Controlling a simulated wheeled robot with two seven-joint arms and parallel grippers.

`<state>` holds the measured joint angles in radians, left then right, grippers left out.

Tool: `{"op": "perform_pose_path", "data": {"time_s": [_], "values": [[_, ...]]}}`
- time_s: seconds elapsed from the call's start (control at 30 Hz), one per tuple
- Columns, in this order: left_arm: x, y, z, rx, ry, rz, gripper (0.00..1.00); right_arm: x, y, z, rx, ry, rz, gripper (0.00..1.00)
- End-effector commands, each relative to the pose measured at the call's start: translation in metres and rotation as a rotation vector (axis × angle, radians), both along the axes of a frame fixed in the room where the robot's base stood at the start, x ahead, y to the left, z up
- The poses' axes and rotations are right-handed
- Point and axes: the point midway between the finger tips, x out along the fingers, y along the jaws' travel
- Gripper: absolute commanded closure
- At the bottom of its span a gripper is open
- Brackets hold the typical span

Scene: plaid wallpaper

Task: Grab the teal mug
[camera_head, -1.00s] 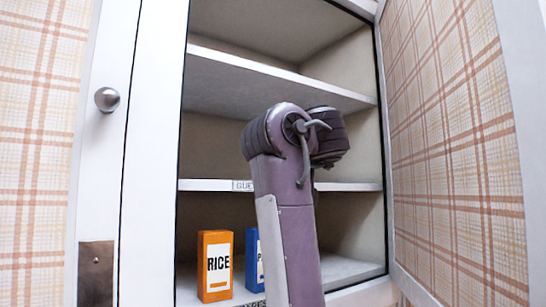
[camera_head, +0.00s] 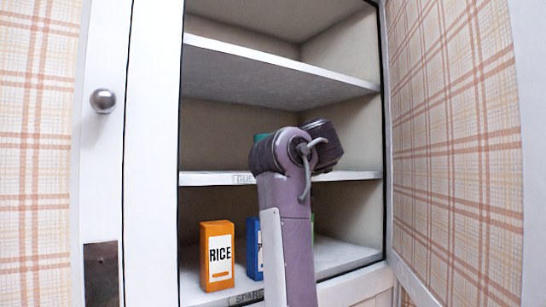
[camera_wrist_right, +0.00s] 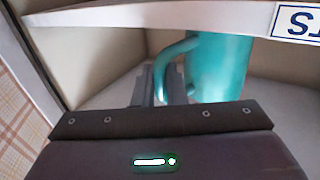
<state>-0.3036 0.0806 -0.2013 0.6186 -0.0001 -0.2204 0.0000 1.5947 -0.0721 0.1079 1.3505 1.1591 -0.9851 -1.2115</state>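The teal mug (camera_wrist_right: 222,65) shows in the right wrist view, which looks upside down. Its handle (camera_wrist_right: 178,47) points to the left of that picture. My right gripper (camera_wrist_right: 161,90) has its two grey fingers close together, one on each side of the handle, and looks shut on it. In the head view only a small teal piece of the mug (camera_head: 261,137) shows over the middle shelf, behind my right wrist. My right arm covers the rest, and its fingertips are hidden there. My left gripper is not in view.
The middle shelf (camera_head: 350,175) has a label on its front edge. An orange rice box (camera_head: 216,256) and a partly hidden blue box (camera_head: 253,250) stand on the shelf below. The upper shelf (camera_head: 260,78) is empty. The open cabinet door (camera_head: 455,150) bounds the right side.

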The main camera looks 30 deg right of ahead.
Motion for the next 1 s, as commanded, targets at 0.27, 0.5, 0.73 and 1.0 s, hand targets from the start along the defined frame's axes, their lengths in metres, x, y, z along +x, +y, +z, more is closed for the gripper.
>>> {"op": "perform_pose_path", "data": {"time_s": [0.27, 0.5, 0.73, 1.0], "values": [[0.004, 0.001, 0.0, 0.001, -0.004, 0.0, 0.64, 0.0, 0.0, 0.001, 0.0, -0.001, 0.0, 1.0], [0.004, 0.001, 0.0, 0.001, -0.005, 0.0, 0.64, 0.0, 0.0, 0.001, 0.0, -0.001, 0.0, 1.0], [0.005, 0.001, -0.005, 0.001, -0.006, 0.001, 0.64, -0.001, 0.0, 0.016, -0.001, -0.003, -0.001, 1.0], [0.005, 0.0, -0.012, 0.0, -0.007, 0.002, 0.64, -0.002, 0.0, 0.064, -0.001, -0.002, -0.001, 1.0]]}}
